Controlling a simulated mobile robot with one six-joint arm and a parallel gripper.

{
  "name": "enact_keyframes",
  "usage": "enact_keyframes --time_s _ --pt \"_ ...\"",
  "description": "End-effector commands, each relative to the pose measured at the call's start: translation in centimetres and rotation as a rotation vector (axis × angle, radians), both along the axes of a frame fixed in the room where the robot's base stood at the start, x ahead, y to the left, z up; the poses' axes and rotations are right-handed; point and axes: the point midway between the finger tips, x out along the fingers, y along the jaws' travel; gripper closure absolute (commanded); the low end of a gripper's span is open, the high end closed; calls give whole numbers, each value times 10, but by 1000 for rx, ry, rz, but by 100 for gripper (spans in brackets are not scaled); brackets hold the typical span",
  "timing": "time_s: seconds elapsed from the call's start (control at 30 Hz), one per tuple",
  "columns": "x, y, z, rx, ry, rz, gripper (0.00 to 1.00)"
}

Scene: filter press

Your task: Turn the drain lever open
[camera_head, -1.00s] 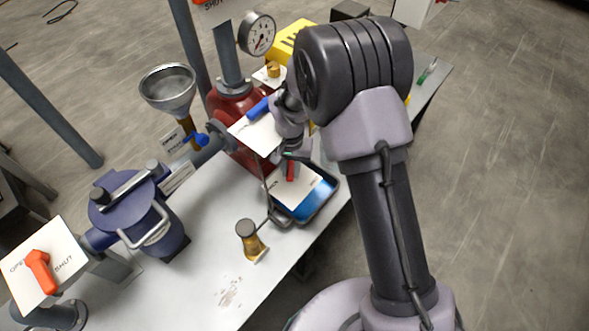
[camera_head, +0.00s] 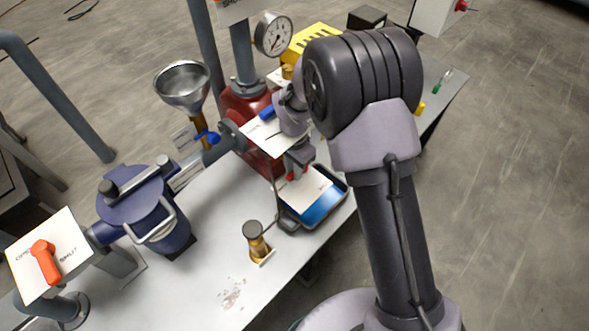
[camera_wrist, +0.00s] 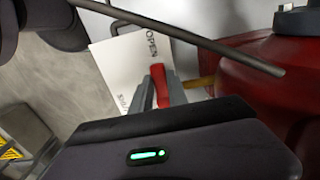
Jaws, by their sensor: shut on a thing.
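A red lever (camera_wrist: 159,78), which I take to be the drain lever, shows in the wrist view against a white plate (camera_wrist: 115,72). The plate reads OPEN near the lever, with a second word by its lower left edge. My gripper (camera_wrist: 160,90) is shut on the red lever, with a grey finger showing beside it. In the head view my gripper (camera_head: 297,170) is above a blue tray (camera_head: 322,208), and only a bit of the red lever (camera_head: 290,176) shows beneath it. The lever's base is hidden by my gripper.
A thin dark rod (camera_wrist: 190,40) crosses the wrist view close by. A red vessel (camera_wrist: 260,70) stands beside the lever. On the bench are a blue-handled valve (camera_head: 207,138), a funnel (camera_head: 183,85), a blue lidded vessel (camera_head: 135,205), an orange lever (camera_head: 45,262) and a brass fitting (camera_head: 256,245).

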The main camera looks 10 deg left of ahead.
Motion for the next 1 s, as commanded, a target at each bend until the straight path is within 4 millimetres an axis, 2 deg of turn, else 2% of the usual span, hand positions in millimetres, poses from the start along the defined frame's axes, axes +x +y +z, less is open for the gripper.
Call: enact_keyframes --time_s 0.4,0.43,0.53,0.87,1.0 --pt "1 0 0 2 -1 -8 100" --pt "1 0 0 1 -2 -8 76" --pt "1 0 0 0 -1 -8 58" --pt "0 -1 1 0 0 14 58" --pt "-5 -8 3 -1 1 209 58"
